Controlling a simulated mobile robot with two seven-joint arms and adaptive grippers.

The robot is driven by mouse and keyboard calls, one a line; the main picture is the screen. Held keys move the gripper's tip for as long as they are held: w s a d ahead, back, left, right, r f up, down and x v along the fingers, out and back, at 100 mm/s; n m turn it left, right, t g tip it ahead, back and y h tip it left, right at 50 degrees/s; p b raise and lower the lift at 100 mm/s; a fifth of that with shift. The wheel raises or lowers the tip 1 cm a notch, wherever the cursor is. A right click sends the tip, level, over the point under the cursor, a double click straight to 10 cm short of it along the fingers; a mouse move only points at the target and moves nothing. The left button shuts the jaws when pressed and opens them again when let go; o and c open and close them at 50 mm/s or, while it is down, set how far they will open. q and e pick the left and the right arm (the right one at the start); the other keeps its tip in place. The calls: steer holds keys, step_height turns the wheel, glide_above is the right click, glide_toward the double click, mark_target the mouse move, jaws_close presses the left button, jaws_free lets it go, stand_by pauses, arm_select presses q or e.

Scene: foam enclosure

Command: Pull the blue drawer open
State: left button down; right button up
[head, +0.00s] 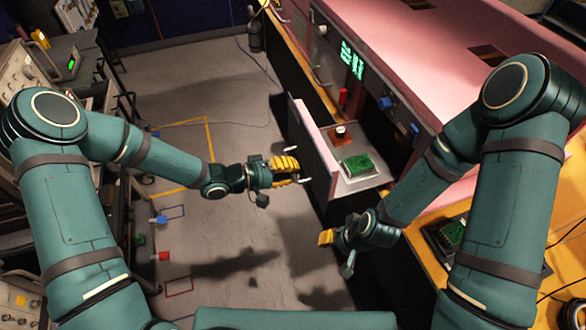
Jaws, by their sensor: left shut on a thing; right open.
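The drawer (312,146) stands out from the bench, open toward the left. Its front has a pink top edge and a dark grey face; I cannot make out blue on it. A pale curved handle (304,180) shows on the face. My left gripper (288,172), with yellow fingers, is shut on the handle; its exact contact is partly hidden. Inside the drawer are a green circuit board (359,165) on a white base and a small dark jar (340,134). My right gripper (337,250) is open and empty, below and in front of the drawer.
A pink enclosure (420,50) with green displays and blue knobs sits on the wooden bench at right. Another green board (452,234) lies on the bench at lower right. Equipment racks (75,90) line the left. The grey floor (225,115) between is mostly clear.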

arm_select(q)
steer(key=c, duration=1)
jaws_free()
steer(key=v, duration=1.2)
step_height(320, 180, down, 11)
steer(key=d+t+y+b, duration=0.1)
steer(key=d+y+b, duration=0.15)
steer(key=y, duration=0.35)
steer(key=s+f+g+y, duration=0.1)
steer(key=s+f, duration=0.2)
steer(key=s+f+m+g+y+b, duration=0.1)
steer(key=s+f+g+y, duration=0.1)
steer(key=s+f, duration=0.1)
steer(key=s+f+m+g+y, duration=0.1)
steer(key=s+f, duration=0.2)
steer(key=s, duration=0.1)
steer(key=shift+s+y+b, duration=0.3)
steer(key=shift+y+b, duration=0.05)
steer(key=shift+y, duration=0.05)
